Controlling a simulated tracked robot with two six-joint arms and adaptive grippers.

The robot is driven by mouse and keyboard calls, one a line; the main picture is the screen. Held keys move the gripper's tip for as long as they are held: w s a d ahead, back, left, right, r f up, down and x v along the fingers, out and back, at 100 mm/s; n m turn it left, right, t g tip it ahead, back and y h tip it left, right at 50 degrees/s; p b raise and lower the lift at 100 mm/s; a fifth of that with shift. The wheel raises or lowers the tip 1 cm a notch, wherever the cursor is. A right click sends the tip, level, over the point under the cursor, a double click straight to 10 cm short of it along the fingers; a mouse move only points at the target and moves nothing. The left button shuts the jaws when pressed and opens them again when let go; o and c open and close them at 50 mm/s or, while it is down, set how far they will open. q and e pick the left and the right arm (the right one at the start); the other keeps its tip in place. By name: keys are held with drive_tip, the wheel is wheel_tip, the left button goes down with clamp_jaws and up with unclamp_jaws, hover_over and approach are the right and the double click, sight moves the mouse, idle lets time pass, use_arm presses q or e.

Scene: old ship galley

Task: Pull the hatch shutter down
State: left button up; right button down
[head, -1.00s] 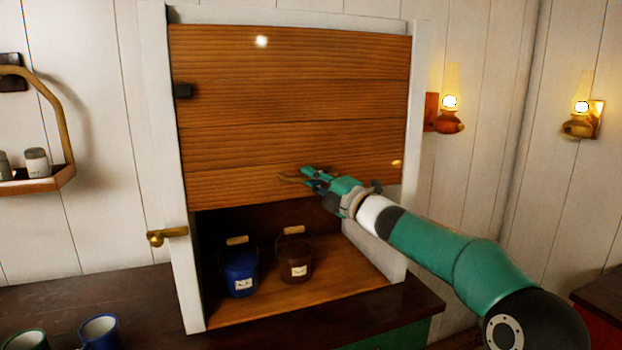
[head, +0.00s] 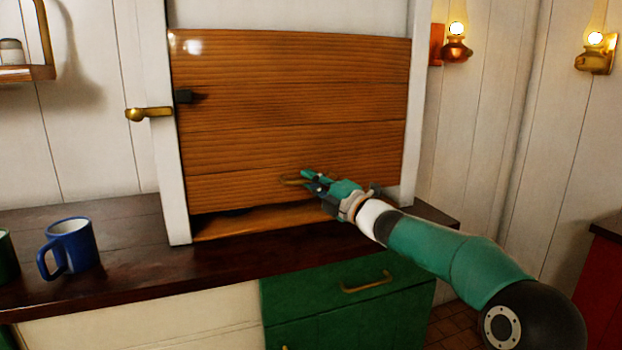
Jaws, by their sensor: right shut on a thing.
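The wooden hatch shutter (head: 290,100) has horizontal slats and fills most of the white hatch frame (head: 172,150). A narrow gap shows between its lower edge and the hatch sill (head: 250,224). A brass handle (head: 290,181) sits on its bottom slat. My right gripper (head: 308,180) is shut on that handle, its arm coming in from the lower right. A small black block (head: 184,96) sits at the shutter's left edge. A brass lever (head: 148,114) is on the left post of the frame. My left gripper is not in view.
A blue mug (head: 70,246) stands on the dark counter (head: 140,265) at left, with a green mug (head: 5,255) cut off by the picture edge. Green drawers (head: 310,298) are below the counter. Oil lamps (head: 456,45) hang on the right wall.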

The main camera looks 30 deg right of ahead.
sight(301, 197)
wheel_tip(301, 197, down, 6)
drive_tip(key=b, duration=0.3)
drive_tip(key=shift+r, duration=0.2)
use_arm(q)
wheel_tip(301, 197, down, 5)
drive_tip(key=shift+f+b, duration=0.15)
drive_tip(key=shift+b, duration=0.2)
use_arm(e)
drive_tip(key=shift+w+f, duration=0.1)
drive_tip(key=shift+f, duration=0.3)
drive_tip(key=c, duration=1.2)
unclamp_jaws()
drive_tip(key=shift+s+r, duration=0.2)
drive_tip(key=v, duration=1.1)
drive_tip(key=shift+s+f, duration=0.2)
drive_tip(key=shift+s, duration=0.15)
drive_tip(key=shift+d, duration=0.15)
